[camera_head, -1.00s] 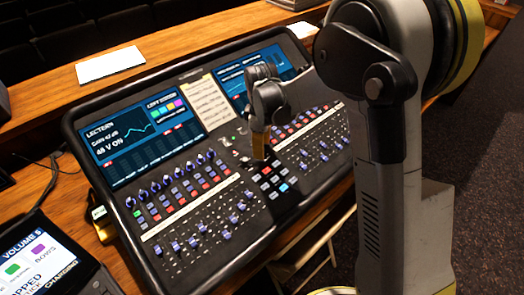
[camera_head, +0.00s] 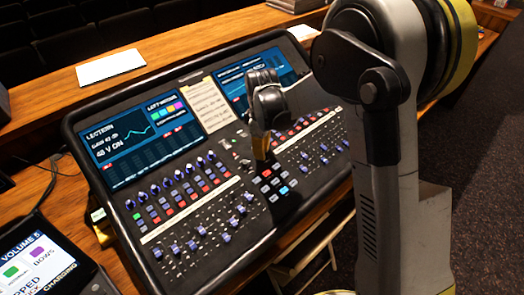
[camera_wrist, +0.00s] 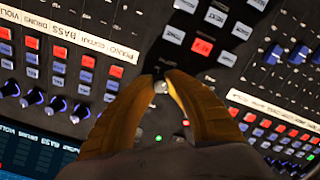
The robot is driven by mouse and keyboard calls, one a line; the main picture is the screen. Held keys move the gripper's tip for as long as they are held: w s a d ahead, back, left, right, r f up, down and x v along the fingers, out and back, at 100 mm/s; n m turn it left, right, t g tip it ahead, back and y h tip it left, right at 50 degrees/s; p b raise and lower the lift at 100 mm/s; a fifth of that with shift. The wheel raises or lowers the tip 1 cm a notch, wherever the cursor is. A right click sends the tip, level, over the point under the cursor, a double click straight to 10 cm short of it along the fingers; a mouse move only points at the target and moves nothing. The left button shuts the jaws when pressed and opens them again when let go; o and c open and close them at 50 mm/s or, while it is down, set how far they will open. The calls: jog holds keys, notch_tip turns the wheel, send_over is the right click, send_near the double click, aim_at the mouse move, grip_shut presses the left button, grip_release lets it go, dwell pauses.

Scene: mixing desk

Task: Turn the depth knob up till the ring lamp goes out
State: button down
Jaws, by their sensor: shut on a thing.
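My gripper (camera_head: 261,151) reaches down to the middle of the mixing desk (camera_head: 72,137), just above the block of square buttons. In the wrist view my yellow-brown fingers (camera_wrist: 161,85) are shut on a small pale, silvery knob (camera_wrist: 161,87), with only its top showing between the tips. No label for it can be read, so I cannot confirm that it is the depth knob. I cannot make out a ring lamp around the knob; the fingers cover that area.
Rows of blue knobs, coloured buttons and faders lie on both sides of my gripper. Two screens, left (camera_head: 140,135) and right (camera_head: 240,90), flank a paper note (camera_head: 209,104). A tablet (camera_head: 38,262) stands at the lower left.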

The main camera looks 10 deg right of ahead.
jog(key=m, duration=0.6)
jog(key=shift+b, duration=0.35)
jog(key=m+y, duration=0.1)
jog(key=m, duration=0.4)
jog(key=shift+m, duration=0.3)
jog(key=c, duration=1.3)
grip_release()
notch_tip(320, 180, up, 12)
jog(key=d, duration=0.1)
